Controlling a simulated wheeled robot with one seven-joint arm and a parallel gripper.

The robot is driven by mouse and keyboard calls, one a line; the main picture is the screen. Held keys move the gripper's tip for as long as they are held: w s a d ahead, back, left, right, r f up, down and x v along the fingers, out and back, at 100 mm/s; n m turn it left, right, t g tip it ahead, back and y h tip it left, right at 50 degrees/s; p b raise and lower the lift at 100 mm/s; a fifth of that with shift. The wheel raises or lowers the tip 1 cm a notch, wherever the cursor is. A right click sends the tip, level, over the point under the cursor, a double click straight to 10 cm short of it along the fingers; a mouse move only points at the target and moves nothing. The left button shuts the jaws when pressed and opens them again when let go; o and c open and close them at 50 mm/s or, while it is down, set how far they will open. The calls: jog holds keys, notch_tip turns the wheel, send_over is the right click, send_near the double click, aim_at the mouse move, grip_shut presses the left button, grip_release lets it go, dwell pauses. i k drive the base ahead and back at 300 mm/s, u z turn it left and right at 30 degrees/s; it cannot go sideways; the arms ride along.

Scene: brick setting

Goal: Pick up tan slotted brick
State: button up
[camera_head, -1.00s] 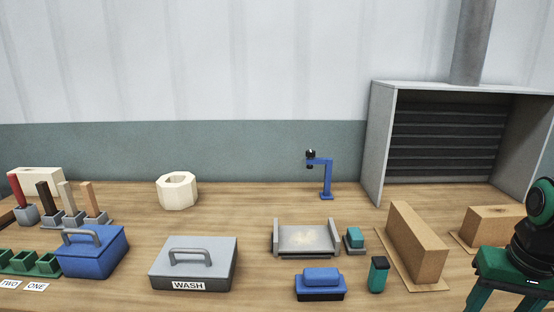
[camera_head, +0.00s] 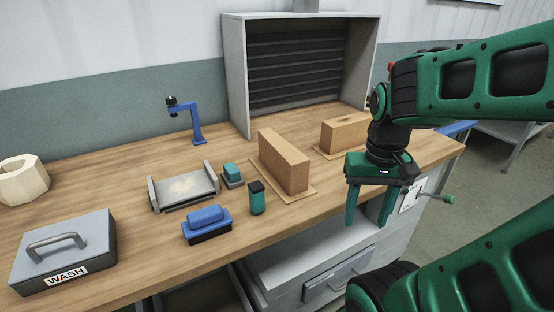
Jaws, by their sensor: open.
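Two tan bricks lie on the wooden bench in the head view. The one at the back right (camera_head: 345,133) has a small dark mark on its top that looks like a slot; it lies on a thin brown board. The other tan brick (camera_head: 284,164) is long, stands on its narrow side on a similar board, and shows no clear slot. My green gripper (camera_head: 367,222) points down with its fingers apart and nothing between them. It appears in front of the bench's right part, near the front edge, apart from both bricks.
A grey hood (camera_head: 237,80) stands behind the bricks. A teal-and-black bottle-like object (camera_head: 257,200), blue brush-like block (camera_head: 207,220), metal tray (camera_head: 184,188), blue stand (camera_head: 197,130) and grey WASH box (camera_head: 65,250) are further left. A lever (camera_head: 437,198) sticks out at the bench's right end.

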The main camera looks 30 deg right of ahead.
aim_at(290, 167)
jog(key=k, duration=1)
jog(key=u, duration=0.4)
jog(key=i, duration=1.25)
jog(key=u, duration=0.05)
